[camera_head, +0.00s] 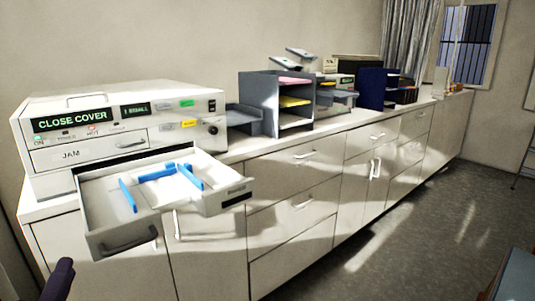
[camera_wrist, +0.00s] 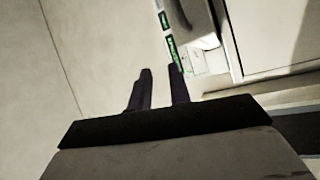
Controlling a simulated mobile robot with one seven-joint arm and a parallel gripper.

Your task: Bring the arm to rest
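My gripper (camera_wrist: 160,72) shows in the wrist view as two dark fingers standing apart, with nothing between them. Pale wall or panel surfaces lie beyond the fingers, and part of a white machine with green labels shows past the right fingertip. In the head view, a dark purple piece (camera_head: 60,280) enters at the bottom left corner; I cannot tell whether it is part of my arm. The rest of my arm is out of the head view.
A white machine (camera_head: 72,157) reading "CLOSE COVER" stands on the counter. Its drawer (camera_head: 105,208), holding blue guides (camera_head: 128,196), juts out past the counter front. A grey paper rack (camera_head: 259,103) and blue rack (camera_head: 370,88) stand farther along. The floor (camera_head: 400,245) is clear.

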